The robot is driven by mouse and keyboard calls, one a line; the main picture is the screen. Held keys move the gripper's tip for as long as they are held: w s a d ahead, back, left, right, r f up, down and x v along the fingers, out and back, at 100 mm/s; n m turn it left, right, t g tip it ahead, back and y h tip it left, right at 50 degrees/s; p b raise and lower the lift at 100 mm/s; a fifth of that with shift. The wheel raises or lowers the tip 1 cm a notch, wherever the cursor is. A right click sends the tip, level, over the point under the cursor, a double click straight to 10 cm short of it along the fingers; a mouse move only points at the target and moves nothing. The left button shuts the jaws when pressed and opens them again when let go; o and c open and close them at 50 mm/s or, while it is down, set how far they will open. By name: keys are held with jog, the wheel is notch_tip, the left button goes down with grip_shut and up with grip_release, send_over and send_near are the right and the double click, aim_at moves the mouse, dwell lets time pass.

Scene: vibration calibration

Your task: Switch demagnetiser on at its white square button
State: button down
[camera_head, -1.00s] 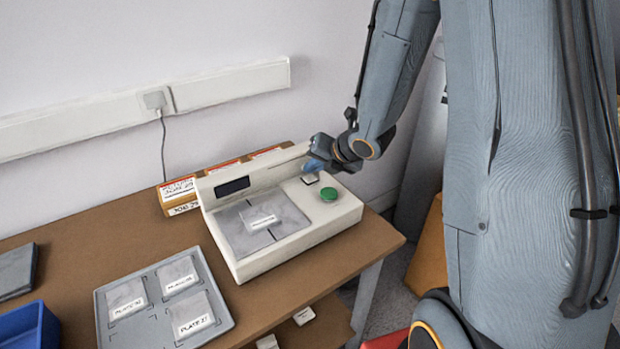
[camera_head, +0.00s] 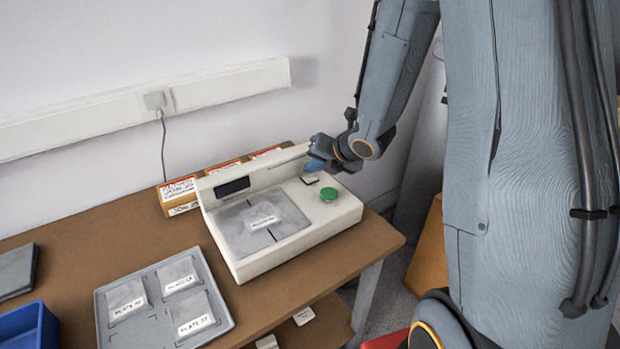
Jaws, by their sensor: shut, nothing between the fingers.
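The demagnetiser (camera_head: 285,249) is a cream box on the brown table, with a dark display (camera_head: 232,187) on its raised back. A grey labelled plate (camera_head: 261,216) lies on its grey pad. On its right part are a round green button (camera_head: 328,194) and a small white square button (camera_head: 310,180) with a dark surround. My gripper (camera_head: 312,166) is shut and empty, with blue fingertips pointing down and left. Its tips are just above and behind the white button; whether they touch it I cannot tell.
A grey tray (camera_head: 152,334) with several labelled plates lies at the front left. A blue bin (camera_head: 28,328) and a dark flat case (camera_head: 17,270) are at the far left. Orange-white boxes (camera_head: 178,192) stand behind the demagnetiser, near the wall.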

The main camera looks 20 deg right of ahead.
aim_at(313, 180)
jog(key=shift+f+b, duration=0.25)
jog(key=shift+b, duration=0.05)
jog(key=shift+f+b, duration=0.25)
jog(key=shift+b, duration=0.05)
jog(key=shift+f+b, duration=0.35)
jog(key=shift+b, duration=0.1)
dwell(1.1)
jog(key=shift+r, duration=0.1)
jog(key=shift+r+p, duration=0.6)
jog(key=shift+r, duration=0.15)
notch_tip(313, 180, up, 5)
jog(key=p, duration=0.4)
dwell(0.3)
dwell(0.5)
